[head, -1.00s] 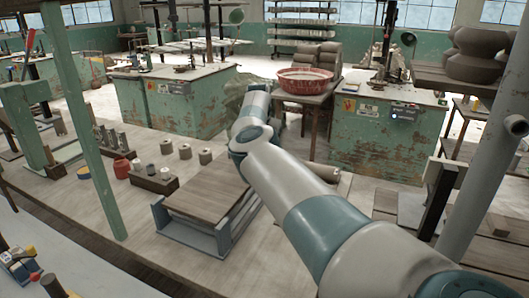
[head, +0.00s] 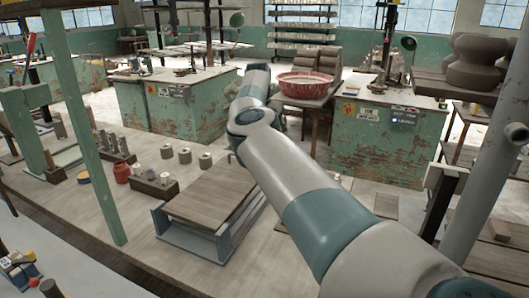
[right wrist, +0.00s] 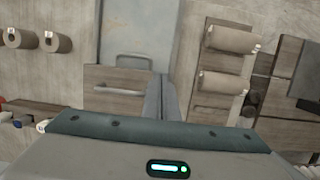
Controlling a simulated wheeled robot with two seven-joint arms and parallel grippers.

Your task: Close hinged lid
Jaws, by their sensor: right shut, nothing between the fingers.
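My right gripper (right wrist: 161,97) shows in the right wrist view as narrow grey fingers pressed together, with nothing between them. In that view a grey panel (right wrist: 127,30) with a silver handle lies beyond the fingers, next to a wooden face (right wrist: 112,78) with its own handle. I cannot tell whether this panel is the hinged lid, nor whether the fingers touch it. In the head view my right arm reaches from the lower right up to the centre, and its gripper is hidden. My left gripper is not in view.
A low grey-blue stand (head: 190,243) with a flat wooden top is on the long table (head: 130,218), left of my arm. A red jar (head: 122,172) and clay cylinders (head: 185,156) stand behind it. A green post (head: 92,150) rises at left. A red bowl (head: 305,80) is farther back.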

